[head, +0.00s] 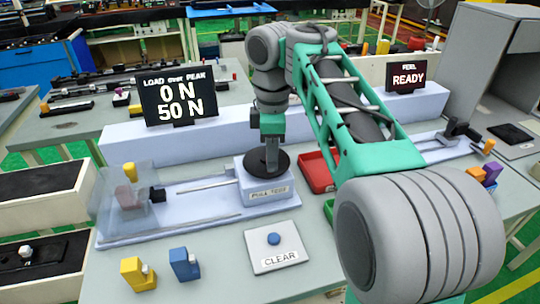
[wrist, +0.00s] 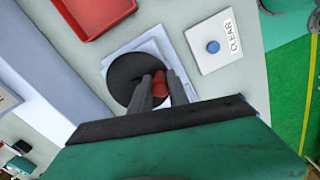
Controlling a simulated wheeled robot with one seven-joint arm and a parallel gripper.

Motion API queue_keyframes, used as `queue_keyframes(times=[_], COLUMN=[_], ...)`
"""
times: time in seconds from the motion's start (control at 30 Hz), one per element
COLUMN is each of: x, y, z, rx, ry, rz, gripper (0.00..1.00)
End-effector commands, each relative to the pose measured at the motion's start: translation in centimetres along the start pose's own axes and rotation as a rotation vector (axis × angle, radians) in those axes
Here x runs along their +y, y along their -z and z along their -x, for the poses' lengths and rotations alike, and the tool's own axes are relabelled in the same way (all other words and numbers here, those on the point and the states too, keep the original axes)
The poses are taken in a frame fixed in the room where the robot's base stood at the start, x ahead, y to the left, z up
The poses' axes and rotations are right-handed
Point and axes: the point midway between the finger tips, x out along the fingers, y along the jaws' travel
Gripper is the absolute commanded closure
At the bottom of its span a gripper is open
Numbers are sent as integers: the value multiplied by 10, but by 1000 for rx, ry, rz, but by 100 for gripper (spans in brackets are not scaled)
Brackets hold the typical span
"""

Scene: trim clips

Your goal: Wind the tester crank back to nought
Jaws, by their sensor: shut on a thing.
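The tester crank is a black disc (head: 258,169) on the white-blue pull test block (head: 268,203), near the middle of the bench. The disc also shows in the wrist view (wrist: 123,72), with a red knob (wrist: 159,84) near its edge. My gripper (wrist: 161,80) comes down over the disc, with its fingers on either side of the red knob and shut on it. In the head view my gripper (head: 271,160) hides the knob. The load display (head: 180,96) reads 0 N above 50 N.
A clear guard (head: 122,205) stands at the rail's left end. A CLEAR plate with a blue button (head: 273,239) lies in front of the block. Red bin (head: 316,172) stands right of it. A FEEL display (head: 406,76) reads READY. Yellow and blue clips (head: 185,264) stand front left.

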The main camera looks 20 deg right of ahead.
Motion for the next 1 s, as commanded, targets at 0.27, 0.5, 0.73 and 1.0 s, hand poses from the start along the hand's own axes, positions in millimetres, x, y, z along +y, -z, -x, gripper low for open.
queue_keyframes(times=[0.27,0.5,0.73,1.0], x=[0,0,0,0], y=[-2,-2,-2,-1], z=[0,0,0,0], rx=[0,0,0,0], ry=[1,1,1,0], rz=[30,30,29,29], gripper=[100,100,64,57])
